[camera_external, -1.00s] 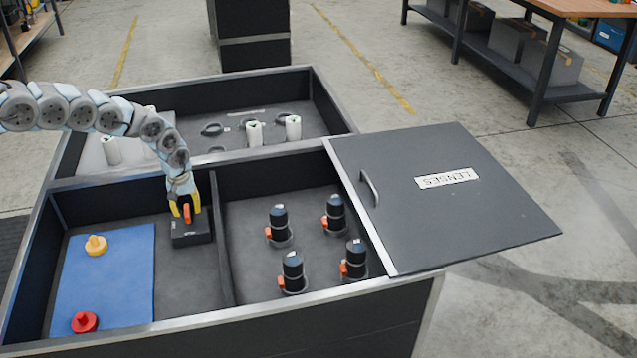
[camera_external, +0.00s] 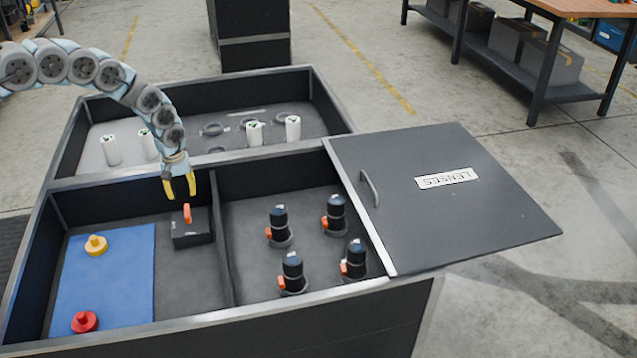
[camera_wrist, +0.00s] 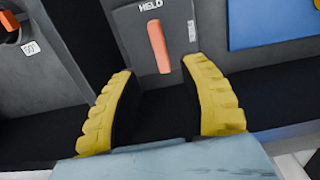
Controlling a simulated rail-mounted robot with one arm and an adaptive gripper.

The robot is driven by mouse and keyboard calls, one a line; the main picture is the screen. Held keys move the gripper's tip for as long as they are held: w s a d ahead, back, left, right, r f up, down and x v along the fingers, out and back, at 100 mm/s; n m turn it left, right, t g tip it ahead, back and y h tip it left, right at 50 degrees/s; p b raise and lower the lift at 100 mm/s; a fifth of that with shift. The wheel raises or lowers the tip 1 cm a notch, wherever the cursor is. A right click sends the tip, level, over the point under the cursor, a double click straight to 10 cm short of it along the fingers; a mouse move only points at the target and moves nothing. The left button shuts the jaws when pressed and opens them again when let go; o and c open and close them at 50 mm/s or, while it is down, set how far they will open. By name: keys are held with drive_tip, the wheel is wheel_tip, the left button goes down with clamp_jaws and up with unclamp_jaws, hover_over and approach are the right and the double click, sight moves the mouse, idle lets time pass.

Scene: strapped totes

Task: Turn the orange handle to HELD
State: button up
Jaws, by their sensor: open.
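A second small label on the box's right side is too small to read. My gripper (camera_external: 180,192) is open and empty above the box, with yellow fingers apart. In the wrist view its fingers (camera_wrist: 165,80) lie on both sides below the handle's lower end, not closed on it.
A blue mat (camera_external: 105,285) at left bears a yellow knob (camera_external: 96,245) and a red knob (camera_external: 85,321). Several black lenses with orange parts (camera_external: 279,225) stand right of the divider (camera_external: 221,240). A LENSES lid (camera_external: 440,220) lies at right. White cylinders (camera_external: 293,129) stand in the back bin.

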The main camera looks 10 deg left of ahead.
sight(187, 210)
drive_tip(key=shift+r, duration=1.85)
